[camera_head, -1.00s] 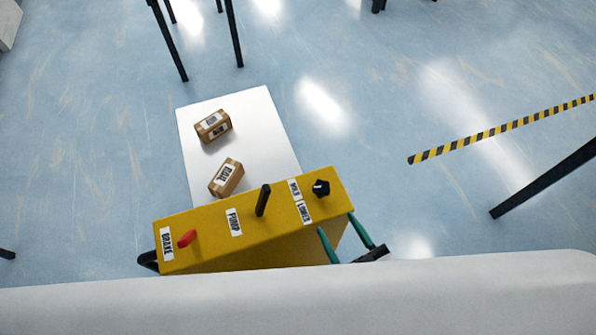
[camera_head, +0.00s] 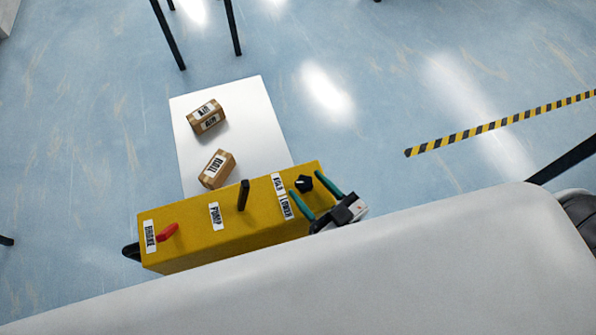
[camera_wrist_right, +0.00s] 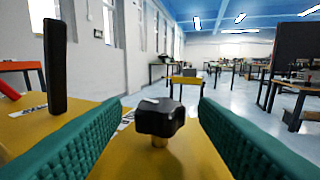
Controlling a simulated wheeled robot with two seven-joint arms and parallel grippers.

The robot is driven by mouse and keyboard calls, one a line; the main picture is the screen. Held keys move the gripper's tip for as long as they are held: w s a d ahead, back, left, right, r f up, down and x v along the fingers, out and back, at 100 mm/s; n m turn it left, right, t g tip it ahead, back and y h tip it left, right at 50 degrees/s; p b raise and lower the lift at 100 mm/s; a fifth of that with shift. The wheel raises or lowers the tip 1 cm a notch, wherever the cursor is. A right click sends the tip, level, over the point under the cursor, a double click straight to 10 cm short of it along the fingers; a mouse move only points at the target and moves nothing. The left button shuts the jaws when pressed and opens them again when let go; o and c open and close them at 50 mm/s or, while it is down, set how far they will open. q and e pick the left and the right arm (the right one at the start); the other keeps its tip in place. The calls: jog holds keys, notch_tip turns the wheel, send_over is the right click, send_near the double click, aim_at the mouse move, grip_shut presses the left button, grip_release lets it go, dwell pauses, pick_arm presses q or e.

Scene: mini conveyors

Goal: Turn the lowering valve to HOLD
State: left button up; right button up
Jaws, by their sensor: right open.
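The lowering valve is a small black knob (camera_head: 304,184) with a white mark, on the right end of the yellow console (camera_head: 190,230). Beside it are a HOLD label (camera_head: 278,184) and a LOWER label (camera_head: 286,208). My right gripper (camera_head: 311,196) is open, its green fingers on either side of the knob. In the right wrist view the knob (camera_wrist_right: 160,118) stands on a brass stem between the fingers, with gaps to both. Which label the white mark points at is hard to tell. My left gripper is not in view.
A black pump lever (camera_head: 243,195) and a red brake handle (camera_head: 168,232) stand on the console, left of the knob. Two cartons (camera_head: 206,116) (camera_head: 217,168) lie on a white platform (camera_head: 266,125) behind it. Yellow-black tape (camera_head: 500,124) marks the floor at right.

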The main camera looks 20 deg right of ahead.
aim_at(299, 177)
jog(key=shift+x, duration=2.15)
jog(key=shift+c, duration=0.3)
